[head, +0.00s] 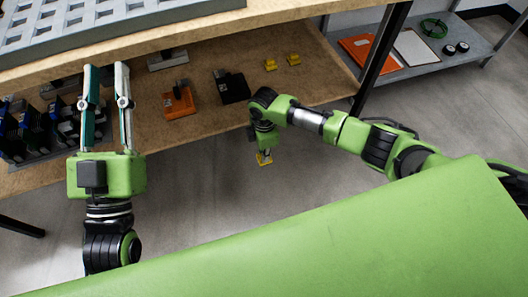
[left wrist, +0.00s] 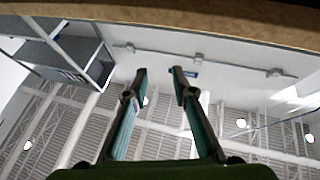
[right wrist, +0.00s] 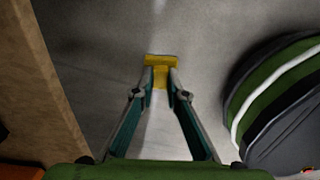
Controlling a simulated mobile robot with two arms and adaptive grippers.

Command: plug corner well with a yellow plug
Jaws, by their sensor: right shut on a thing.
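A yellow plug (right wrist: 160,62) is held between the fingertips of my right gripper (right wrist: 160,86), seen in the right wrist view. Two more yellow plugs (head: 270,64) (head: 293,59) stand on the lower shelf at the back. My left gripper (head: 105,72) points up near the upper shelf's front edge. Its fingers are apart and empty, as the left wrist view shows (left wrist: 160,72). A grey tray with rows of square wells (head: 110,20) lies on the upper shelf, cut off by the frame.
The lower wooden shelf (head: 205,125) holds an orange block (head: 179,103), a black block (head: 232,87) and several blue-black parts (head: 38,132) at left. A dark post (head: 380,58) stands at right. A grey side shelf (head: 451,52) carries orange and white panels and a green ring.

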